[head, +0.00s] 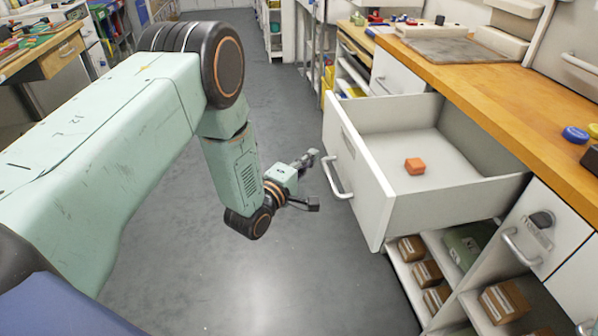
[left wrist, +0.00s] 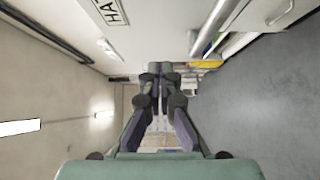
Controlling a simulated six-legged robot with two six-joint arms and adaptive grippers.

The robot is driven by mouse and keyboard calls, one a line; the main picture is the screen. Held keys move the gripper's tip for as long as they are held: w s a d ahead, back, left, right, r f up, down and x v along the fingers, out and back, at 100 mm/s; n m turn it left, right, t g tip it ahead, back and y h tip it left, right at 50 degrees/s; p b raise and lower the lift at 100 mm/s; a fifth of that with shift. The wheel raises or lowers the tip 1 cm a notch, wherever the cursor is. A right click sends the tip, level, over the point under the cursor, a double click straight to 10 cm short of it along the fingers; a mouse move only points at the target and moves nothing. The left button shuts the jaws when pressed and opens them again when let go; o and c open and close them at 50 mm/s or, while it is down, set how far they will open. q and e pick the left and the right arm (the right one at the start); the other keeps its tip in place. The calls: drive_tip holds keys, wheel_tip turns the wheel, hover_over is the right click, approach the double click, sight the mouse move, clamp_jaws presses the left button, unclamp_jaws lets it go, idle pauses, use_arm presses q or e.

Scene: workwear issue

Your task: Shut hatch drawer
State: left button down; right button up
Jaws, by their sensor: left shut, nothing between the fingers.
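The hatch drawer (head: 360,185) is a white drawer under the wooden counter, pulled well out, with a bar handle (head: 337,178) on its front. My left gripper (head: 312,156) is just left of the drawer front, near the handle, empty; contact cannot be told. In the left wrist view its fingers (left wrist: 160,70) meet. That view is turned sideways, with a white panel lettered "HA" (left wrist: 110,12) at the top, its lettering cut off. My right gripper is out of view.
The wooden counter (head: 470,75) runs along the right, with a grey mat and blue pieces on it. Open shelves with brown boxes (head: 427,273) lie below the drawer. Grey floor (head: 285,260) is clear beside it. A workbench (head: 45,62) stands at the far left.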

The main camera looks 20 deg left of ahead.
sight(337, 146)
use_arm(q)
drive_tip(key=w+d+b, duration=0.1)
drive_tip(key=w+d, duration=0.2)
drive_tip(key=shift+w+d, duration=0.25)
drive_tip(key=shift+w, duration=0.15)
drive_tip(key=shift+w+d, duration=0.1)
drive_tip(key=shift+w, duration=0.1)
